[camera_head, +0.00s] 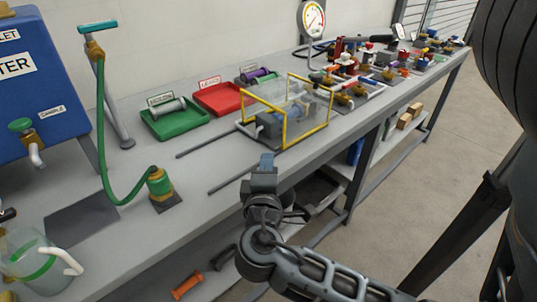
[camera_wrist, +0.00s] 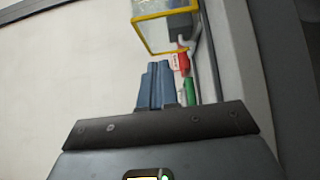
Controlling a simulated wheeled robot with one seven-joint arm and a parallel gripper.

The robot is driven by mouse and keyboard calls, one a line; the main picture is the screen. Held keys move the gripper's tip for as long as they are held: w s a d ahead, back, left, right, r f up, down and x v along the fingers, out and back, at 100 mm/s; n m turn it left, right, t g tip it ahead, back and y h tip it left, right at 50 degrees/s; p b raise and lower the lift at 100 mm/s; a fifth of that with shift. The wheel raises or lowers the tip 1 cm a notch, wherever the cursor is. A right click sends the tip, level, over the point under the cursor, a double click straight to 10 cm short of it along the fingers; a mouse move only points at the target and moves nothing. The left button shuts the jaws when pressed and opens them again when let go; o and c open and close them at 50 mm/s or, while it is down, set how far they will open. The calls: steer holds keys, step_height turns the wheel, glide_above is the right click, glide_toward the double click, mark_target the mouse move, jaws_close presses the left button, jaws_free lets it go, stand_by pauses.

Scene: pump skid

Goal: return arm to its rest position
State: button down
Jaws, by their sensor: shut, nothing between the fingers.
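My gripper (camera_head: 266,163) is at the end of my dark grey arm, in front of the bench's front edge in the head view. Its blue fingers point up and away from me and are closed together with nothing between them. The wrist view shows the same closed blue fingers (camera_wrist: 156,84), tilted against the scene. A yellow-edged clear guard box (camera_head: 290,115) stands on the bench just beyond and to the right of the gripper, apart from it. The guard's yellow frame (camera_wrist: 165,15) is at the top of the wrist view.
The grey bench (camera_head: 150,230) carries a green tray (camera_head: 175,120), a red tray (camera_head: 222,98), a green hose (camera_head: 103,150), a clear jug (camera_head: 40,265), a gauge (camera_head: 312,20) and several valves. A lower shelf (camera_head: 215,285) holds an orange handle (camera_head: 187,286). Open floor (camera_head: 420,200) lies right of the bench.

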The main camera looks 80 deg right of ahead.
steer(key=shift+s+a, duration=0.15)
steer(key=shift+a, duration=0.7)
steer(key=s+a+f+n+t+y, duration=0.2)
steer(key=a+f+t+y, duration=0.25)
steer(key=a+y, duration=0.2)
steer(key=s+a+f+n+t+y, duration=0.2)
steer(key=a+f+t+y, duration=0.1)
steer(key=a+f+y, duration=0.4)
steer(key=s+a+r+m+t+y, duration=0.4)
steer(key=s+a+r+m, duration=0.2)
steer(key=a+r, duration=0.4)
steer(key=shift+s+r, duration=0.85)
steer(key=shift+s, duration=0.05)
steer(key=shift+d, duration=0.1)
